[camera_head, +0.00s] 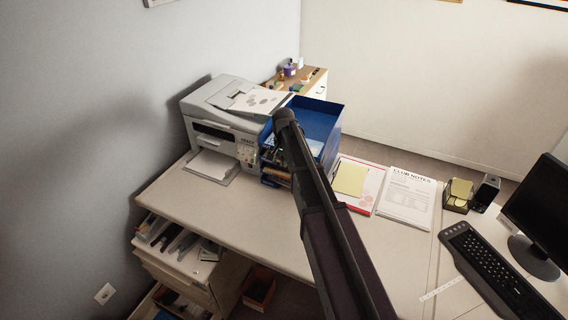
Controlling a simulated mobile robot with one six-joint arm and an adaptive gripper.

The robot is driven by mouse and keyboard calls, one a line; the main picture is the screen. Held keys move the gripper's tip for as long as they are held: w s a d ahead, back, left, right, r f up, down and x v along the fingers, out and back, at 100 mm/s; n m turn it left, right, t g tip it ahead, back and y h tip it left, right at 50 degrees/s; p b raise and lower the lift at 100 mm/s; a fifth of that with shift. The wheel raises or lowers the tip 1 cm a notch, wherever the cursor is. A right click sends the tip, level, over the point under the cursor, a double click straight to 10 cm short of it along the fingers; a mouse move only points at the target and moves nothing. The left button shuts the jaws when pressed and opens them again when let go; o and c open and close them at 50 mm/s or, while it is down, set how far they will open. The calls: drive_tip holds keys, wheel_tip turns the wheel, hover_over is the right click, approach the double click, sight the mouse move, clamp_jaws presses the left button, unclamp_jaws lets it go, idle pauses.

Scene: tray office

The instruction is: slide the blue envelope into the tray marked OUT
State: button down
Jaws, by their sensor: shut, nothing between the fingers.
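A stack of blue trays (331,150) stands on the desk beside the printer. Its top is open towards me, and papers show in the lower levels on its left side. I cannot read an OUT mark on any level. I cannot make out a blue envelope apart from the blue of the trays. My dark arm reaches up from the bottom edge and ends in front of the stack, covering part of it. My gripper does not show clearly; the arm's end hides that spot.
A printer (225,122) stands left of the trays. Right of them lie a yellow pad (350,178) and a printed sheet (407,197), then a note holder (458,195), keyboard (492,268) and monitor (540,215). The front left desk top (215,215) is clear. Open shelves are below.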

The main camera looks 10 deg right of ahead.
drive_tip(key=shift+w+d+r, duration=0.1)
drive_tip(key=shift+w+d, duration=0.45)
drive_tip(key=shift+w, duration=0.25)
drive_tip(key=shift+w+d, duration=0.5)
drive_tip(key=shift+w, duration=0.3)
drive_tip(key=shift+w+d, duration=0.35)
drive_tip(key=shift+w, duration=0.2)
drive_tip(key=shift+w+d, duration=0.3)
drive_tip(key=shift+w, duration=0.2)
drive_tip(key=shift+s, duration=0.2)
drive_tip(key=s+a+r+p, duration=0.2)
drive_tip(key=s+r+p, duration=0.1)
drive_tip(key=r+p, duration=0.7)
